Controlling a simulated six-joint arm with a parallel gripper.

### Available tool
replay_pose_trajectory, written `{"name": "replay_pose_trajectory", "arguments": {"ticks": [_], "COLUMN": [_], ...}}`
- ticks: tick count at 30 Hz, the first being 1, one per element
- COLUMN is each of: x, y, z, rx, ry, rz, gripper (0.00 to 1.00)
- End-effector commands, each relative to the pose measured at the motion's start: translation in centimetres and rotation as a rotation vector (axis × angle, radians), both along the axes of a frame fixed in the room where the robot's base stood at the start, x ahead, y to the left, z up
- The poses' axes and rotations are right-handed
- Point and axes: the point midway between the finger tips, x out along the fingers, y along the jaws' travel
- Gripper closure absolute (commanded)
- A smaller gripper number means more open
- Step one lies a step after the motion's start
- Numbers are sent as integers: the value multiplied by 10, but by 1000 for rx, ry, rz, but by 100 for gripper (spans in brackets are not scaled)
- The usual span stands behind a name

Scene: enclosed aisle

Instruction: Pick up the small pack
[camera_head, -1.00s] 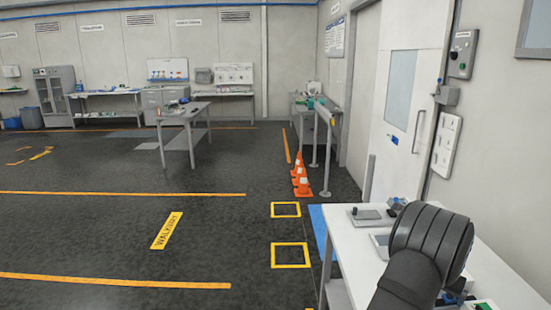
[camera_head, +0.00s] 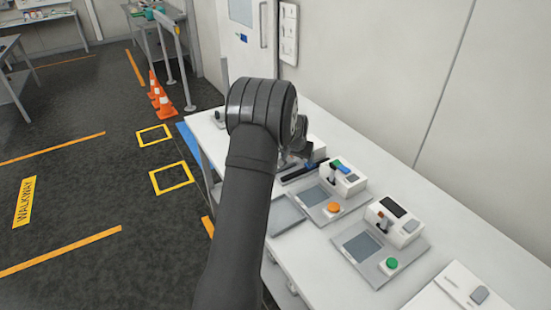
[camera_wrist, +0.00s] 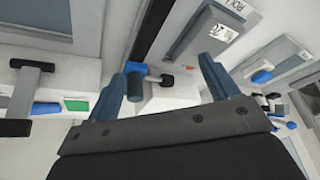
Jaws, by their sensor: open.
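My gripper (camera_wrist: 162,72) is open in the wrist view, with its two blue-grey fingers apart and nothing clearly held between them. Beyond the fingers are a black bar (camera_wrist: 152,32) with a blue end and a white block with a black knob. A grey box (camera_wrist: 212,32) with a printed label lies to the right of the bar. I cannot pick out the small pack for certain in either view. In the head view my arm crosses the middle and hides part of the bench and most of the gripper.
A white bench (camera_head: 449,237) runs along the wall on the right. Orange cones (camera_head: 164,105) stand on the floor at upper left. The walkway floor is open.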

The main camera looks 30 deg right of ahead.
Motion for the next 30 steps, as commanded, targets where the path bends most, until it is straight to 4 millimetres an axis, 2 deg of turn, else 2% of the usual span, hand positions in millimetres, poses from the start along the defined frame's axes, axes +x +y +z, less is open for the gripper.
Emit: {"name": "replay_pose_trajectory", "arguments": {"ticks": [1, 9, 15, 19, 23, 30], "x": [10, 50, 67, 71, 72, 71], "y": [10, 61, 92, 103, 104, 86], "z": [8, 60, 98, 112, 112, 69], "rx": [10, 50, 21, 3, -5, -3], "ry": [3, 45, 47, 39, 35, 38], "rz": [-26, -324, -560, -652, -687, -691], "gripper": [20, 20, 20, 20, 20, 20]}}
